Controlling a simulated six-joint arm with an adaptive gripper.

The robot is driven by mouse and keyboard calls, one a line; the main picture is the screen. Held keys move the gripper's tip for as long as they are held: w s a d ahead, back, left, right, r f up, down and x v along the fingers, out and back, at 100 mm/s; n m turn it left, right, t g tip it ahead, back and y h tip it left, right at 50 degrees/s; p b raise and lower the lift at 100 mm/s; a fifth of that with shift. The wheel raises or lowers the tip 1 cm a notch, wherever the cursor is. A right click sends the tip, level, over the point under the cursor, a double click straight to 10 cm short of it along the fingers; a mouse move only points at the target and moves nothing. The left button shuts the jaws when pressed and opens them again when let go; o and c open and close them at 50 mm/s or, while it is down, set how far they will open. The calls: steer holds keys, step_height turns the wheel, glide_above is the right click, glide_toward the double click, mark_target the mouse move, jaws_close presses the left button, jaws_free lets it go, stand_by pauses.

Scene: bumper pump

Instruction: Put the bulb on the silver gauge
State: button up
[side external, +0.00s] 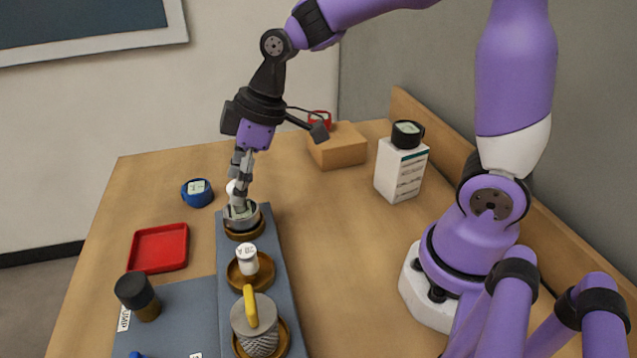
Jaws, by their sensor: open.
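The silver gauge (232,222) sits on a round brown base at the far end of the grey-blue strip, its pale face partly covered by my fingers. My gripper (240,207) points down at this gauge with its jaws open; I cannot tell whether the fingers touch it. A small white rounded thing (231,186) shows just behind my fingers, mostly hidden. A black-topped piece with a brown lower part (138,297) stands on the grey mat by a "PUMP" label. I cannot tell for sure which of these two is the bulb.
On the strip (283,265) are a white cylinder (247,260) and a knurled, yellow-handled metal piece (258,325). A blue gauge (197,192) and red tray (158,248) lie left. A black gauge (406,134) tops a white box; a red gauge (320,120) tops a cardboard box (338,147).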

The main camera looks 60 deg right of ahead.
steer(key=v, duration=1)
steer(key=s+d+f+m+t+h, duration=0.2)
steer(key=s+d+f+m+h, duration=0.1)
steer(key=s+m, duration=0.6)
steer(key=shift+d+f, duration=0.2)
steer(key=shift+d, duration=0.3)
steer(key=shift+s, duration=0.1)
